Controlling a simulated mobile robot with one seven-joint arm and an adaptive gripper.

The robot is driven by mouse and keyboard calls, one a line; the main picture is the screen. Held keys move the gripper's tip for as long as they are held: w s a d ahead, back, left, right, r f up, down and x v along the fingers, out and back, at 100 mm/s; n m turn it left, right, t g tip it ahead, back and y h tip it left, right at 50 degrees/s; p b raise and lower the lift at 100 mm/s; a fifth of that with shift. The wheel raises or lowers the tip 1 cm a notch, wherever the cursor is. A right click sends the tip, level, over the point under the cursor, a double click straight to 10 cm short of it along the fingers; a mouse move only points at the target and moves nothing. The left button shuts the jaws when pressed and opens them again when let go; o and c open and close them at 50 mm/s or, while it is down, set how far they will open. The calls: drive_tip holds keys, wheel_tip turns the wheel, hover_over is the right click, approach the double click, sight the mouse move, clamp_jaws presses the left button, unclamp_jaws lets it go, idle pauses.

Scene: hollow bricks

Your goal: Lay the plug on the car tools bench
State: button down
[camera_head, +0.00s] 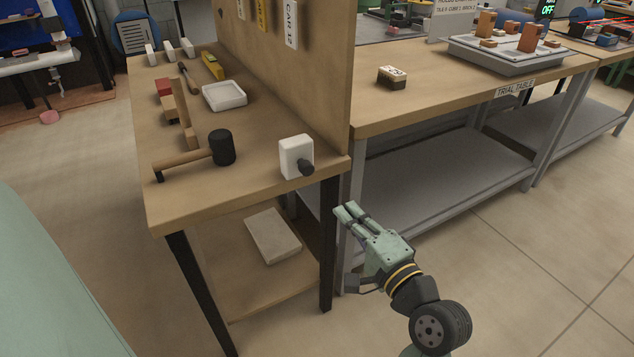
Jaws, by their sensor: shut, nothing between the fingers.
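A wooden bench (215,208) with tools on it stands at left centre; I read no bench name on it, and tags on its upright panel (335,75) read "CAR". No object is clearly marked as the plug. A white block with a dark round knob (297,155) stands upright at the bench's near right corner. A small cream and dark block (392,76) lies on the table behind the panel. My gripper (346,210) is shut and empty, in front of the bench's right leg, apart from both blocks.
A mallet (222,147), a white tray (224,96), a yellow tool (212,66) and several small blocks crowd the bench. The trial table (450,92) holds a grey tray (503,57) with brown blocks. A pale slab (272,236) lies on the lower shelf. Floor at right is clear.

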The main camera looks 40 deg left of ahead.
drive_tip(key=f, duration=0.1)
approach(308, 173)
drive_tip(key=x, duration=0.5)
drive_tip(key=shift+w+a+r+p, duration=0.15)
drive_tip(key=shift+a+p, duration=0.2)
drive_tip(key=shift+w+a, duration=0.3)
drive_tip(key=shift+a, duration=0.3)
drive_tip(key=p+x, duration=0.2)
drive_tip(key=x, duration=1.3)
drive_tip(key=shift+f+p, duration=0.25)
drive_tip(key=shift+p, duration=0.05)
drive_tip(key=shift+s, duration=0.1)
